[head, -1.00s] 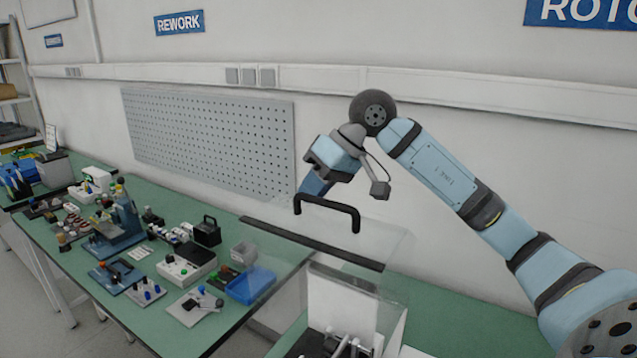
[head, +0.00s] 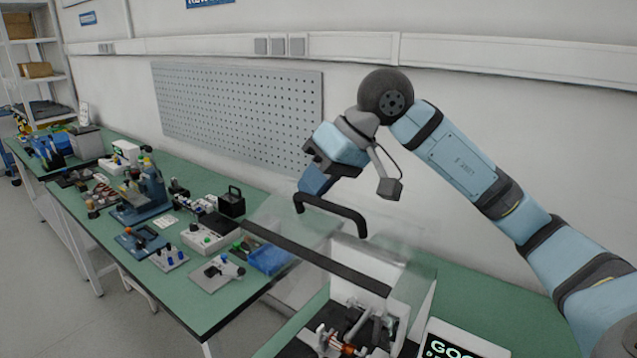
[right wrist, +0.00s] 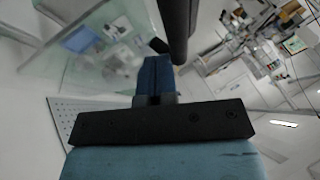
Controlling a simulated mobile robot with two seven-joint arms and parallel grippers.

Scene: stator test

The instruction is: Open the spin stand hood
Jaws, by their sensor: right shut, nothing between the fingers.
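The spin stand hood is a clear cover with a dark bar (head: 318,258) along its edge and a black handle (head: 335,211) on top, in the head view. The hood's bar sits above the fixture (head: 350,325) inside the stand; how far the hood is open I cannot tell. My right gripper (head: 314,182) points down just behind the handle's left end, which hides its tips. In the right wrist view, its blue fingers (right wrist: 155,75) are shut and empty, beside a dark bar (right wrist: 178,28) that looks like the handle. My left gripper is not in view.
A green bench (head: 215,305) with several tools and fixtures runs along the left. A blue bin (head: 270,258) stands left of the hood. A lit display (head: 455,345) is at the lower right. A pegboard (head: 240,115) hangs on the wall behind.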

